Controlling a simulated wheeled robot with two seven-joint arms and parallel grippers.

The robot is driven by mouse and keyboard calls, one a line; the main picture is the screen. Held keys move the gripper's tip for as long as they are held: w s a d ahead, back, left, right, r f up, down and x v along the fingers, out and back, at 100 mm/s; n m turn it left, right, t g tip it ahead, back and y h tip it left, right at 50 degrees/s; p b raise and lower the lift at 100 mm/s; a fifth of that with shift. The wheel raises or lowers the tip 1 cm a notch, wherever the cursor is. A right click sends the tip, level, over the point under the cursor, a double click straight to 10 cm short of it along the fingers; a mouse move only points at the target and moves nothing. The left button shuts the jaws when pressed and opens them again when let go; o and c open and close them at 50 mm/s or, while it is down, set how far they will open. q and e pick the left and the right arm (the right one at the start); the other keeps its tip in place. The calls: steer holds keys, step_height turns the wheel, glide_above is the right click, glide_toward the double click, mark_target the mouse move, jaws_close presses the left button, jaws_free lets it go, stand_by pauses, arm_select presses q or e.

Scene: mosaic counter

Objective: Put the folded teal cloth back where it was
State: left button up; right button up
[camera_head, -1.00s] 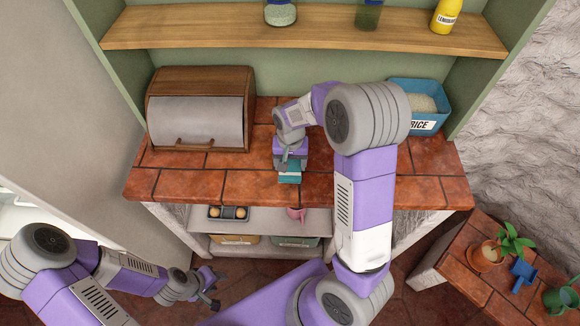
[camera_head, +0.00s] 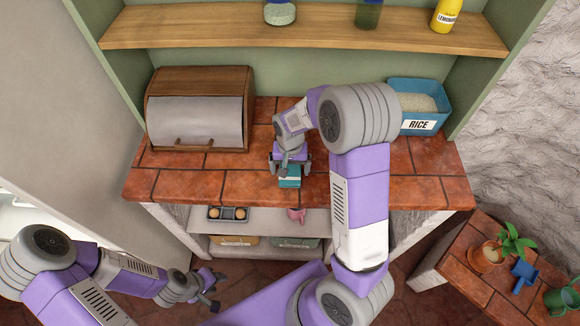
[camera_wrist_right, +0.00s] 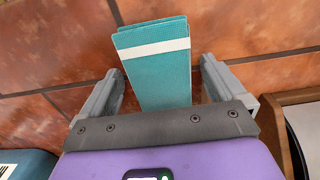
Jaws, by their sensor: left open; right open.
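The folded teal cloth (camera_head: 290,182) lies on the tiled counter near its front edge. In the right wrist view the cloth (camera_wrist_right: 160,75), teal with a white stripe, lies between the two fingers with a gap on each side. My right gripper (camera_head: 290,168) is open over the cloth, one finger on either side of it, and partly hides it in the head view; its fingers also show in the right wrist view (camera_wrist_right: 162,85). My left gripper (camera_head: 212,288) is open and empty, low at the left in front of the counter.
A wooden bread box (camera_head: 200,80) stands at the left of the counter and a blue rice bin (camera_head: 446,98) at the right. A wooden shelf (camera_head: 220,27) with jars hangs above. A lower shelf holds an egg tray (camera_head: 228,220) and pink cup (camera_head: 296,214). Bare tiles (camera_head: 425,160) lie at right.

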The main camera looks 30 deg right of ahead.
steer(key=shift+r, duration=0.3)
step_height(320, 180, up, 12)
steer(key=p, duration=0.2)
steer(key=shift+f, duration=0.15)
